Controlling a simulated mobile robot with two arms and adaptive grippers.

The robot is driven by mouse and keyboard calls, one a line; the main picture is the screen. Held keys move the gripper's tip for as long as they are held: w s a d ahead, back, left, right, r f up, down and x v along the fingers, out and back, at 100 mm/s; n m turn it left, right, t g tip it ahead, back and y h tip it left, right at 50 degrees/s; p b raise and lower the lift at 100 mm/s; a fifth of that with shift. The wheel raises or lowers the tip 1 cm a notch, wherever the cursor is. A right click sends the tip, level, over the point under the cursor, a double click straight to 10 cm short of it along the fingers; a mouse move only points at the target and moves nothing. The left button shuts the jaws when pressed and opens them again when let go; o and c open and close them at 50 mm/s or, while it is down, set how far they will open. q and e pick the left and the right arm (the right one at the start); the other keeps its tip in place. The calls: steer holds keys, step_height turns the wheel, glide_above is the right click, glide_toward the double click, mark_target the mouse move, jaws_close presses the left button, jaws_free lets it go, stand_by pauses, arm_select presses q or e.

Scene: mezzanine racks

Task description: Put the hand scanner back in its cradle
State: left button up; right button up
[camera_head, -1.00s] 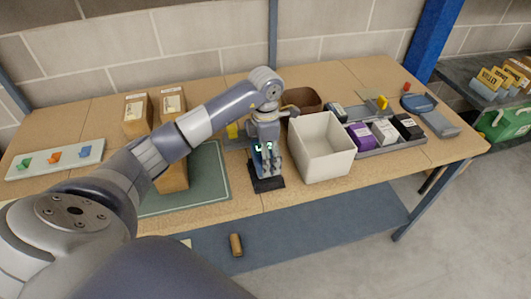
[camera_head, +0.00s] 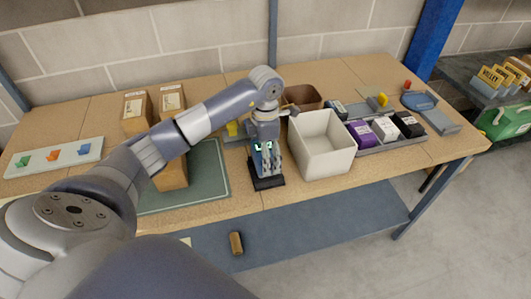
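My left gripper (camera_head: 266,161) points down at the middle of the table, directly over a small black base (camera_head: 268,183) that looks like the cradle. A narrow dark-blue piece beside the fingers may be part of the hand scanner, but the gripper hides most of it. Small bright green marks show at the top of the fingers. I cannot tell whether the fingers are closed on the scanner or apart, nor whether the scanner is seated in the base. My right gripper is not in view.
A white open bin (camera_head: 322,146) stands close right of the gripper, with a brown bin (camera_head: 303,97) behind. A grey tray (camera_head: 378,146) holds small boxes. A green mat (camera_head: 207,172) and cardboard boxes (camera_head: 137,112) lie left. The table's front edge is near the black base.

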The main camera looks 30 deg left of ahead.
arm_select(q)
steer(key=shift+f+b, duration=0.4)
steer(key=shift+f, duration=0.15)
steer(key=shift+f+b, duration=0.3)
steer(key=shift+f, duration=0.1)
steer(key=o, duration=1)
